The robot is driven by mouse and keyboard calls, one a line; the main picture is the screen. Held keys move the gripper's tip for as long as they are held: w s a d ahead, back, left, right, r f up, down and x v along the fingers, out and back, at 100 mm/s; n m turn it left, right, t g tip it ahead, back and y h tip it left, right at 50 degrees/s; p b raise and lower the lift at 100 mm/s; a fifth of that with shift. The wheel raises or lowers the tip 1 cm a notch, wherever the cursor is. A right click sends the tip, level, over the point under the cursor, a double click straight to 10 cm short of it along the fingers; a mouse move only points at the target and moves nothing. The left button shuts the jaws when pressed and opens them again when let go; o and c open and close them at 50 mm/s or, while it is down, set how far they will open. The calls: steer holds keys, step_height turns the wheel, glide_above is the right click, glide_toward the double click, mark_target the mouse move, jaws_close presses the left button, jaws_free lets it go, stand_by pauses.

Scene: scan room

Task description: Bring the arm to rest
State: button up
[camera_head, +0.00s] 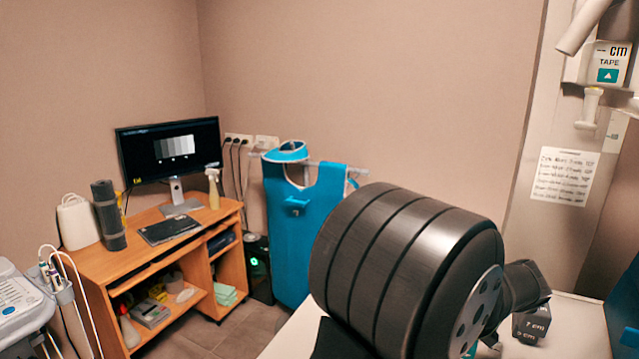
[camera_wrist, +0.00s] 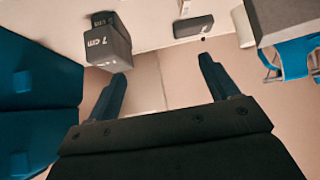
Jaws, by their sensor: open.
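My gripper (camera_wrist: 162,68) shows in the wrist view with its two dark blue fingers spread well apart. Nothing is held between them. Past the left finger, a dark grey block marked 7 cm (camera_wrist: 108,48) stands on a pale surface (camera_wrist: 150,30), apart from the finger as far as I can tell. The same block shows in the head view (camera_head: 530,323), low at the right, partly behind my arm. My large black ribbed arm link fills the lower middle of the head view, and the gripper's fingers cannot be made out there.
A wooden desk (camera_head: 165,225) with a monitor (camera_head: 170,150) stands at the left. A blue apron (camera_head: 300,230) hangs on the wall behind my arm. In the wrist view, a small black object (camera_wrist: 193,27) lies on the pale surface and a blue padded thing (camera_wrist: 35,80) fills the left.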

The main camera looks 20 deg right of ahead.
steer(key=a+f, duration=0.2)
steer(key=a, duration=0.7)
steer(key=s+a+f, duration=0.1)
steer(key=a+f, duration=0.2)
steer(key=a, duration=0.7)
steer(key=shift+s, duration=0.3)
